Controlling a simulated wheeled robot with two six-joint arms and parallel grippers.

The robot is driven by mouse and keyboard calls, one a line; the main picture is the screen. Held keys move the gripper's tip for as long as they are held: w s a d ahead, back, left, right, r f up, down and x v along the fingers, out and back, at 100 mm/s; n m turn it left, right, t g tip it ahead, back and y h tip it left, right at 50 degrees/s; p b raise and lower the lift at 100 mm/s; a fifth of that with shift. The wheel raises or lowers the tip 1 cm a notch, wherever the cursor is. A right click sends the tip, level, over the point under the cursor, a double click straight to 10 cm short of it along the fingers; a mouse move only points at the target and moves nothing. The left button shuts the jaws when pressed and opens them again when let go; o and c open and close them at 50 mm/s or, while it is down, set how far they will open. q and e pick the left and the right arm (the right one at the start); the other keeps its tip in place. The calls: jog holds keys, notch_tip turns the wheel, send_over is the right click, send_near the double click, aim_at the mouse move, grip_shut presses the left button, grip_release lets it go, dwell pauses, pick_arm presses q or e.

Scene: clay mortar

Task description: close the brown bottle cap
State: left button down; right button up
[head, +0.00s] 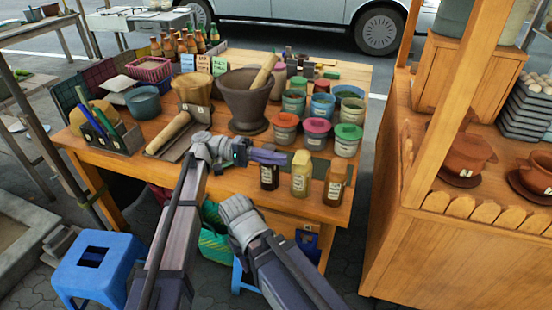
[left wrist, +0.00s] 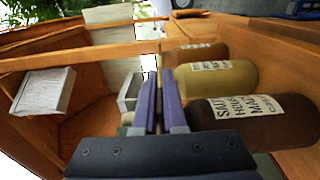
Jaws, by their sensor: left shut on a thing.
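Three bottles stand upright in a row at the front of the wooden table: a dark brown bottle (head: 269,178), a yellow bottle (head: 301,178) and another brown bottle (head: 335,188) with a tan cap. My left gripper (head: 282,157) is at the top of the leftmost dark brown bottle, its purple fingers shut on the cap, which they hide. In the left wrist view the fingers (left wrist: 161,100) are close together, with the labelled dark brown bottle (left wrist: 245,122) just right of them. My right arm's grey wrist shows low in front of the table; its fingers do not show.
Coloured lidded pots (head: 317,132) and a stone mortar (head: 247,102) stand behind the bottles. A wooden stall (head: 470,250) stands at the right, across a paved gap. A blue stool (head: 97,268) is at lower left.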

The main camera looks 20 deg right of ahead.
dwell(0.5)
pick_arm(q)
jog(key=c, duration=1)
grip_release()
